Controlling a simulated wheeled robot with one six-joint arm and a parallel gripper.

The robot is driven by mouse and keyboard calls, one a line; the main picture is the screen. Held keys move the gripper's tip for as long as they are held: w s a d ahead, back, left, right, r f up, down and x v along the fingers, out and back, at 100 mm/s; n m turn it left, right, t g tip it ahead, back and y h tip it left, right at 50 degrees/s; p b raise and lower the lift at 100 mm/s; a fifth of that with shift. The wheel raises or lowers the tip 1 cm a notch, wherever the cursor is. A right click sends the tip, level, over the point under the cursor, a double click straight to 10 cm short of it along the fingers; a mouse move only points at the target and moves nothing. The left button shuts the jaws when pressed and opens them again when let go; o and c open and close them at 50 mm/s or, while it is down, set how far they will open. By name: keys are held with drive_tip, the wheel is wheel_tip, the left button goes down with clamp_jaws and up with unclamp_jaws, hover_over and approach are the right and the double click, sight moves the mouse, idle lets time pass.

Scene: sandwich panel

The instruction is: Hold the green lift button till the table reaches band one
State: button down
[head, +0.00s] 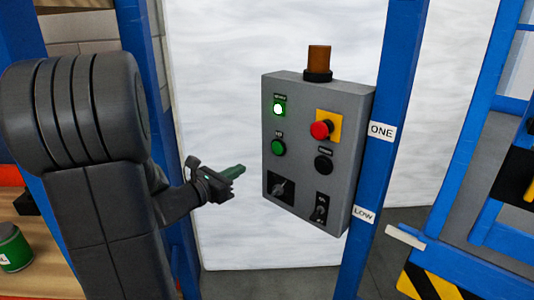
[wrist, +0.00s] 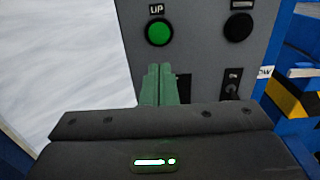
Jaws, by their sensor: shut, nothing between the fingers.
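The green lift button (head: 278,147), labelled UP, is on the grey control box (head: 309,180), below a lit green lamp (head: 279,109). It also shows in the wrist view (wrist: 159,32). My gripper (head: 242,169) is shut and empty, in front of the box, to the left of and below the button. In the wrist view its green fingertips (wrist: 159,68) are together just below the button, apart from it. The blue lift table (head: 453,262) stands at the right with a white pointer (head: 405,237) near the LOW label (head: 364,213). The ONE label (head: 382,131) is higher on the blue post.
The box also carries a red stop button (head: 321,130) on yellow, a black button (head: 323,163), a selector (head: 281,188) and a toggle switch (head: 320,207). An amber beacon (head: 318,62) tops it. A green can (head: 14,248) stands at lower left.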

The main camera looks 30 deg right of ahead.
sight(277, 149)
drive_tip(key=p+x, duration=0.4)
drive_tip(key=x, duration=0.9)
drive_tip(key=shift+r+p, duration=0.1)
drive_tip(key=shift+p, duration=0.2)
drive_tip(key=shift+w+d, duration=0.2)
drive_tip(key=shift+d, duration=0.3)
